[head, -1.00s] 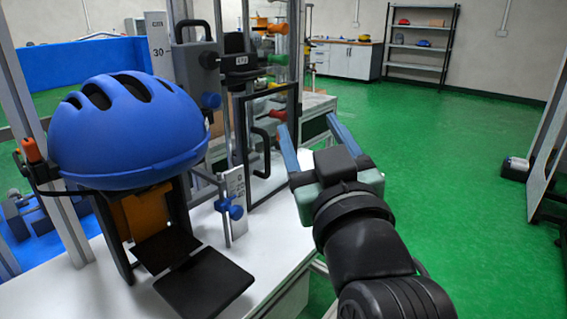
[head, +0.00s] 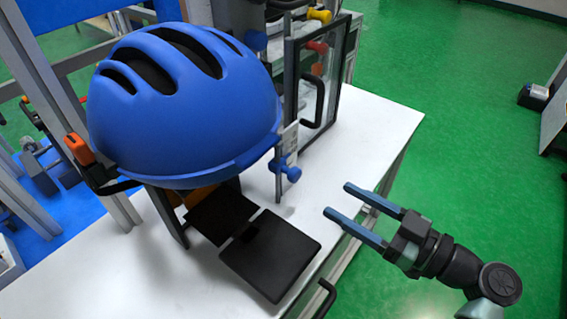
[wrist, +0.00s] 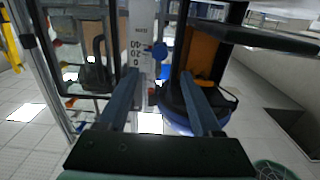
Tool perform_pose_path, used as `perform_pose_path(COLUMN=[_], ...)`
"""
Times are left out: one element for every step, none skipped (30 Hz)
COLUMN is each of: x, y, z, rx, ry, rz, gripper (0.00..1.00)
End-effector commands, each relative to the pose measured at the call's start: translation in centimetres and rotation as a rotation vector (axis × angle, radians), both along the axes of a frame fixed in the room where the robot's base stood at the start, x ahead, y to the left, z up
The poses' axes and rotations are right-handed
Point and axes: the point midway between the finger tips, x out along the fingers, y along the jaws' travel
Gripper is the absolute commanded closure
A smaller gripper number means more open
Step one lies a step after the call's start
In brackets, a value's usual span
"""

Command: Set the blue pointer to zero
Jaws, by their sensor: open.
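The blue pointer (head: 287,170) is a small blue knob on a slim upright post with a white scale, just right of the helmet. In the wrist view the blue pointer (wrist: 159,51) sits beside the white scale (wrist: 142,30), whose digits appear upside down; its exact reading is too small to tell. My gripper (head: 338,199) is open and empty, right of the pointer and apart from it, near the table's right edge. In the wrist view the pointer shows just beyond and between the fingertips (wrist: 160,76).
A large blue helmet (head: 180,110) sits left of the pointer, above black plates (head: 270,255) on the white table (head: 375,125). A framed clear door (head: 320,75) with a black handle stands behind the pointer. Green floor (head: 470,130) is open to the right.

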Motion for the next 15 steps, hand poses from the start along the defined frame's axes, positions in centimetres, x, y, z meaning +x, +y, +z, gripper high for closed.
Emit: perform_pose_path(x=[0.4,0.7,1.2,1.6,2.0,2.5,2.9,3.3,3.7,4.1,4.5,4.9,5.2,5.4,5.8], y=[0.8,1.2,1.9,2.4,2.9,3.7,4.2,4.7,5.4,5.8,6.3,6.9,7.3,7.7,8.1], z=[-0.1,0.0,0.0,-0.1,0.0,-0.1,0.0,0.0,0.0,0.0,0.0,0.0,-0.1,-0.1,0.0], rx=[-0.001,-0.001,-0.002,-0.002,-0.002,-0.002,-0.002,-0.002,-0.002,-0.002,-0.003,-0.002,-0.003,-0.003,-0.002], ry=[0.001,0.001,0.001,0.001,0.001,0.002,0.002,0.002,0.002,0.002,0.002,0.002,0.002,0.002,0.002], rz=[0.005,0.005,0.006,0.006,0.005,0.006,0.005,0.006,0.005,0.004,0.005,0.004,0.004,0.003,0.002], gripper=[0.34,0.34,0.34,0.34,0.34,0.34,0.34,0.34,0.34,0.34,0.34,0.34,0.34,0.34,0.34])
